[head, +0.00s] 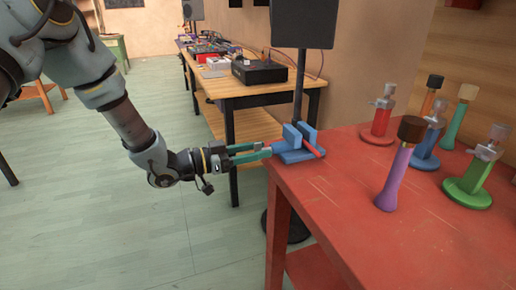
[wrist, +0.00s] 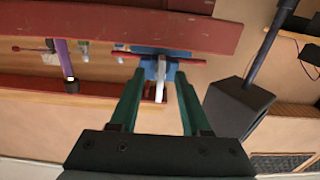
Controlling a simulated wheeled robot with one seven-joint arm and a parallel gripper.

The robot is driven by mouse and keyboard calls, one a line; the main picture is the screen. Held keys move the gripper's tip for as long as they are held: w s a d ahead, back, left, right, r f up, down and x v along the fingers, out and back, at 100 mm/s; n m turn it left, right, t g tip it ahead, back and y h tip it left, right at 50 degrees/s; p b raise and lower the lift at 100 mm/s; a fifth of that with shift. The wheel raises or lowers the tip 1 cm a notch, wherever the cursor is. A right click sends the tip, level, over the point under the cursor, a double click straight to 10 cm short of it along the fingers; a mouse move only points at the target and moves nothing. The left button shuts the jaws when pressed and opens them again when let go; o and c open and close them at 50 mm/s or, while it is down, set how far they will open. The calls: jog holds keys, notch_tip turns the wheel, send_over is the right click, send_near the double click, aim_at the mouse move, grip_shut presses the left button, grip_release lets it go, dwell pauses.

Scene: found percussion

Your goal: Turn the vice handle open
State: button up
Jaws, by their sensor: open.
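A blue vice (head: 292,134) sits at the near left corner of the red table (head: 340,190). A red rod (head: 313,149) shows on its right side, and a small red piece shows at its left by my fingertips. I cannot tell for sure which is the handle. My gripper (head: 264,151), with teal fingers, reaches the vice from the left, level with it. In the wrist view the vice (wrist: 148,50) lies just beyond my gripper (wrist: 160,78). The fingers are apart, with a pale bar (wrist: 161,72) between them; contact is not clear.
Purple (head: 396,180), green (head: 467,192), red (head: 380,122) and other stands or handles occupy the table's right. A black speaker (head: 303,24) on a pole stands behind the vice. A wooden bench (head: 245,92) with electronics is behind.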

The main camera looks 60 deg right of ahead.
jog(key=shift+s+d, duration=0.15)
jog(key=shift+d, duration=0.05)
grip_shut()
dwell(0.3)
